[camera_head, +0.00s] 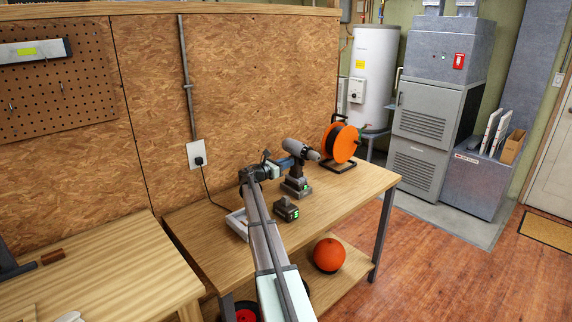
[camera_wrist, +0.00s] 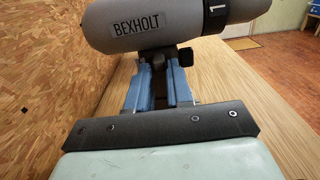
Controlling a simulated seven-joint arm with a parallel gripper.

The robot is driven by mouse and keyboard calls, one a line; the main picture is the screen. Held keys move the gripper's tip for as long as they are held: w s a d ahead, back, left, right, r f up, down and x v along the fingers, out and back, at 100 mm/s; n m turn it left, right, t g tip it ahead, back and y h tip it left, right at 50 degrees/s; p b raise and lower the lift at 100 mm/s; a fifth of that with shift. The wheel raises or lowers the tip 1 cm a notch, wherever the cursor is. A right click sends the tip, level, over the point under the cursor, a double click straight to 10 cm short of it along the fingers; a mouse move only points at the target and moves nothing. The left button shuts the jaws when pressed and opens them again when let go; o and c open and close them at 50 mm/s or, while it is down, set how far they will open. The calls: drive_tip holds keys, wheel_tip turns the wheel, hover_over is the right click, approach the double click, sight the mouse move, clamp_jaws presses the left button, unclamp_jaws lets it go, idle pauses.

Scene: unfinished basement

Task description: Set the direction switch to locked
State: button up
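A grey cordless drill (camera_head: 297,166) stands upright on its battery base on the wooden workbench (camera_head: 352,186). Its body (camera_wrist: 150,28), marked BEXHOLT, fills the top of the wrist view. A small dark part (camera_wrist: 186,57) sticks out below the body at the right; I cannot tell whether it is the direction switch or the trigger. My gripper (camera_wrist: 161,75) has blue fingers reaching to the drill just below its body. A narrow gap shows between them, with the dark handle at their tips. Contact with the drill is unclear. The switch's setting cannot be made out.
A spare battery (camera_head: 286,209) lies in front of the drill, and a pale tray (camera_head: 238,224) is left of my arm. An orange cable reel (camera_head: 342,143) stands at the bench's far end. A chipboard wall (camera_head: 240,80) runs close behind. An orange ball (camera_head: 329,254) sits on the lower shelf.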

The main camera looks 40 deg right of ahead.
clamp_jaws()
drive_tip(key=shift+d, duration=0.4)
drive_tip(key=shift+o, duration=2.1)
unclamp_jaws()
drive_tip(key=shift+a, duration=0.1)
drive_tip(key=a, duration=1.3)
drive_tip(key=shift+a, duration=0.4)
